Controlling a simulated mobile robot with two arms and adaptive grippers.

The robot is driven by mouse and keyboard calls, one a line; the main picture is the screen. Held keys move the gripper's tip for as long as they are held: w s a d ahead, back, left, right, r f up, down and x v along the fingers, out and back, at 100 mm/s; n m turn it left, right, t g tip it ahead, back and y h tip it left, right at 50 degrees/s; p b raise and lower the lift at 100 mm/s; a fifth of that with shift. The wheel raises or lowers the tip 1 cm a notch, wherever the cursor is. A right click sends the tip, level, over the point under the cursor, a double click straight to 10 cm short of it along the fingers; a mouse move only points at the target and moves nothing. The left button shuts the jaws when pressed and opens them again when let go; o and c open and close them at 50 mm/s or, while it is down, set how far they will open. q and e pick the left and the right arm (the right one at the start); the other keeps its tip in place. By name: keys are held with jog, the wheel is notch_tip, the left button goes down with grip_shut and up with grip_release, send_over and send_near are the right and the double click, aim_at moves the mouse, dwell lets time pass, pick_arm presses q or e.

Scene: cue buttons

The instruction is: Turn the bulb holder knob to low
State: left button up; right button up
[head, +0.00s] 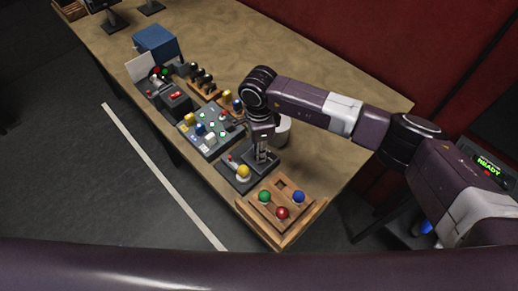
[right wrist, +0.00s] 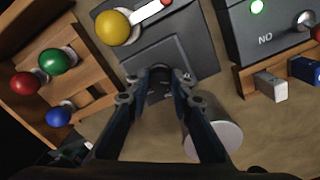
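The bulb holder is a dark grey base (head: 234,181) near the table's front edge, with a round yellow bulb (head: 244,171) and a white lever-like strip with a red end. It also shows in the right wrist view, with the yellow bulb (right wrist: 113,28) and strip (right wrist: 148,14) at the top. My right gripper (head: 262,158) points down over the base's far part. In the right wrist view its fingers (right wrist: 163,82) stand apart at the tips, with a small dark round part between them, perhaps the knob. Whether they touch it is unclear. My left gripper is not seen.
A wooden tray (head: 253,212) with green, red and blue balls stands close on the near side. A grey button panel (head: 207,146) lies on the other side, and a white cylinder (right wrist: 216,133) stands beside the gripper. The table's far right is clear.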

grip_shut()
jog(key=shift+f+m+b, duration=0.15)
jog(key=shift+m+b, duration=0.65)
jog(key=shift+b, duration=0.35)
jog(key=m+b, duration=0.6)
jog(key=shift+w+b, duration=0.1)
jog(key=shift+b, duration=0.3)
pick_arm(q)
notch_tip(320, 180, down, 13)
jog(key=b, duration=0.3)
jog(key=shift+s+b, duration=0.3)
pick_arm(e)
jog(key=shift+r+m, duration=0.2)
jog(key=shift+m, duration=1.9)
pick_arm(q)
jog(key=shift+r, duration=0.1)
pick_arm(e)
jog(key=shift+r, duration=0.1)
jog(key=o, duration=0.7)
grip_release()
jog(key=shift+c, duration=0.2)
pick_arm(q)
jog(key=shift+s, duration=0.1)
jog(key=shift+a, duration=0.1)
